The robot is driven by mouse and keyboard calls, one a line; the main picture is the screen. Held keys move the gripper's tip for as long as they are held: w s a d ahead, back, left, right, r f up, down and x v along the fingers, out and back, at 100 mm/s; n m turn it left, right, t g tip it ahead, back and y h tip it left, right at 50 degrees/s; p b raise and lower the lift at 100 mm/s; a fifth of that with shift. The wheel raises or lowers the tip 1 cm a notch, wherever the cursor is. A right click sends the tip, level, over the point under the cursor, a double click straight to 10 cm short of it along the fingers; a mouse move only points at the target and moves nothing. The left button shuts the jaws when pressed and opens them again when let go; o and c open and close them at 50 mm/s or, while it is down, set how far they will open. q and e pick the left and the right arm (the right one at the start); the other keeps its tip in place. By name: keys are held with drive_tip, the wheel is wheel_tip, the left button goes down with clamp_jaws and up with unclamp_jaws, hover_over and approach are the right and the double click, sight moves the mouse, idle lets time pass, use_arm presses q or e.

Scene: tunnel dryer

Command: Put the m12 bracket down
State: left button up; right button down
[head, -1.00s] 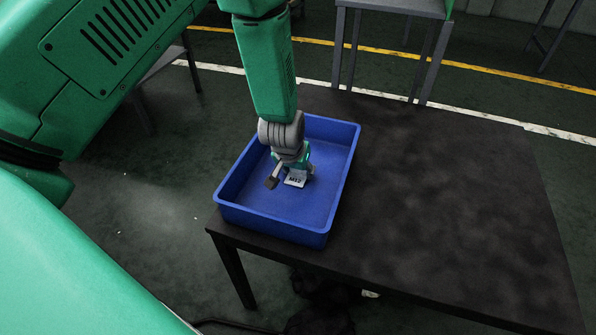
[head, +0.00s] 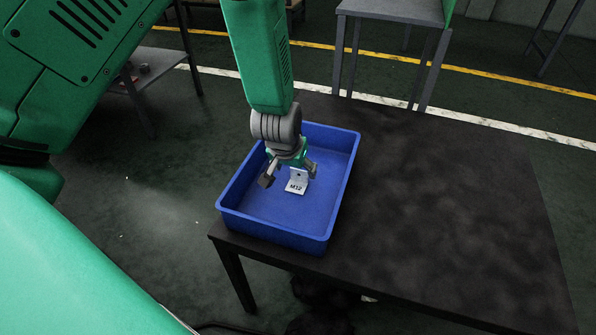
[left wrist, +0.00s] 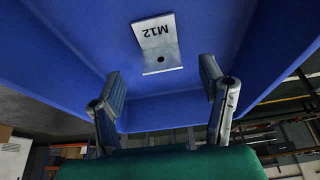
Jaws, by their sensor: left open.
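The M12 bracket (head: 296,187) is a small pale L-shaped metal piece with a dark "M12" label and a hole. It sits inside the blue bin (head: 327,236), seemingly on its floor. It also shows in the left wrist view (left wrist: 155,42), clear of both fingers. My left gripper (head: 289,175) is over the bin, its fingers spread, just behind and above the bracket, and holds nothing. In the left wrist view its two fingers (left wrist: 162,75) stand apart with the bracket beyond their tips. My right gripper is not in view.
The blue bin stands at the left end of a dark table (head: 440,210), whose right side is bare. A grey table (head: 390,12) stands behind, and a shelf (head: 150,70) stands at the back left. The bin walls surround the gripper.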

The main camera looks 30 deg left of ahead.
use_arm(q)
drive_tip(key=p+v, duration=0.1)
drive_tip(key=v, duration=0.5)
idle(0.4)
